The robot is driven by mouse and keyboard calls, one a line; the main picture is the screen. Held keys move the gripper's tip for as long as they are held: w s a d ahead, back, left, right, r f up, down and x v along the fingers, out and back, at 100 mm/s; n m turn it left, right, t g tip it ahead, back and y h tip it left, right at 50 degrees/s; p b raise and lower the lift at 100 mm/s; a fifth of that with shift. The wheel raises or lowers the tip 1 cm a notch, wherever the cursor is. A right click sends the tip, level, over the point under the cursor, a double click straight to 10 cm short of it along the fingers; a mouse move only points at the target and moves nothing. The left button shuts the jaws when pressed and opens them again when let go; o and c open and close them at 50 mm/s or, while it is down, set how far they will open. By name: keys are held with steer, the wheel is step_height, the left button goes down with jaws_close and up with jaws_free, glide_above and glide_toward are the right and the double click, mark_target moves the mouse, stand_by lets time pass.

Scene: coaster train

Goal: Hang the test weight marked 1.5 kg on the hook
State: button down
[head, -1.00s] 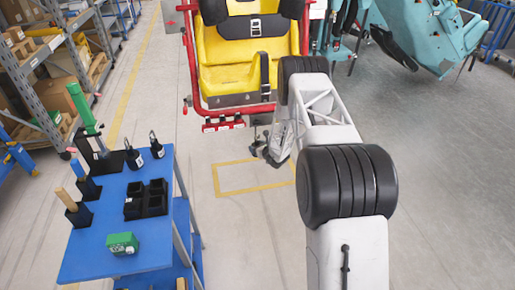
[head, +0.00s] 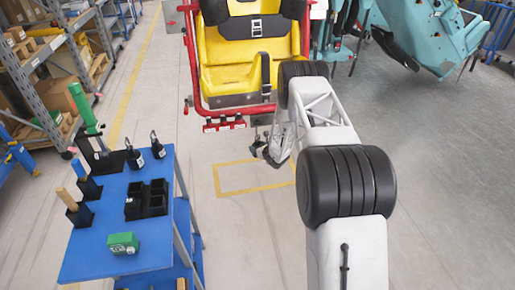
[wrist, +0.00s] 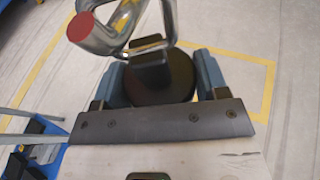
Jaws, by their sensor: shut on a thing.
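A black round test weight (wrist: 160,84) with a black neck is between the two blue fingers of my gripper (wrist: 163,78) in the wrist view. My gripper is shut on it; no marking on this weight is readable. A grey metal hook (wrist: 104,40) with a red tip (wrist: 80,27) lies right above the weight, by its upper loop. I cannot tell whether the loop is around the hook or only beside it. In the head view my gripper (head: 272,152) is small, below the front of the red-framed yellow seat, partly hidden by my arm.
A blue cart (head: 118,258) at the left carries two more black weights (head: 133,158), a black divided tray (head: 147,200), a green box (head: 123,243) and upright tools. The yellow seat (head: 235,75) stands ahead. Floor between cart and arm is clear.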

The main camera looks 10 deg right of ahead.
steer(key=shift+w+r, duration=0.1)
steer(key=shift+r, duration=0.05)
steer(key=shift+c, duration=0.3)
jaws_free()
steer(key=shift+f, duration=0.25)
steer(key=v, duration=0.8)
steer(key=shift+r, duration=0.15)
steer(key=shift+a, duration=0.1)
